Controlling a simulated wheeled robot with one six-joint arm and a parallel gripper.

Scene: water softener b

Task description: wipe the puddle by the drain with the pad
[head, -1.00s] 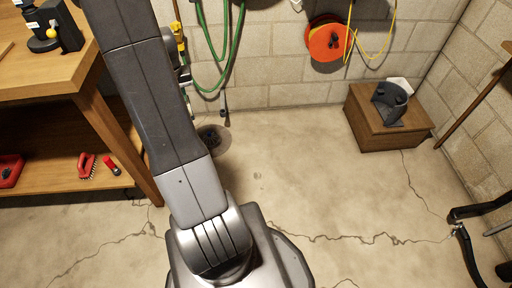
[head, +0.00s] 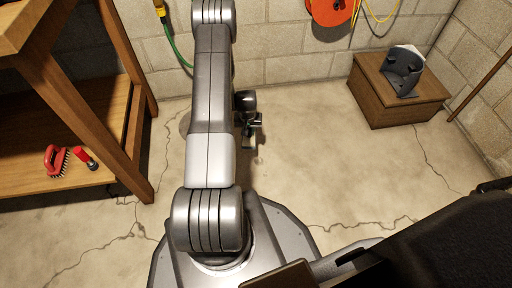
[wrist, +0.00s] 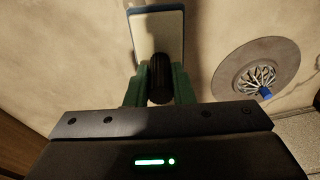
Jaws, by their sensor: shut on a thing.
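My gripper (wrist: 159,78) shows in the wrist view with green fingers shut on the black grip of the pad (wrist: 158,33). The pad is pale with a blue edge and lies ahead of the fingers over the concrete floor; I cannot tell whether it touches. The round drain (wrist: 258,72) is to the right of the pad, apart from it, with a blue piece at its grate. In the head view my gripper (head: 250,138) is low, just right of my arm, which hides most of the drain. I cannot make out the puddle's outline.
A wooden workbench (head: 100,125) stands at left, with a red brush (head: 56,160) on its lower shelf. A wooden box (head: 393,98) holding a grey holder (head: 402,72) is by the block wall at right. The cracked floor between is clear.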

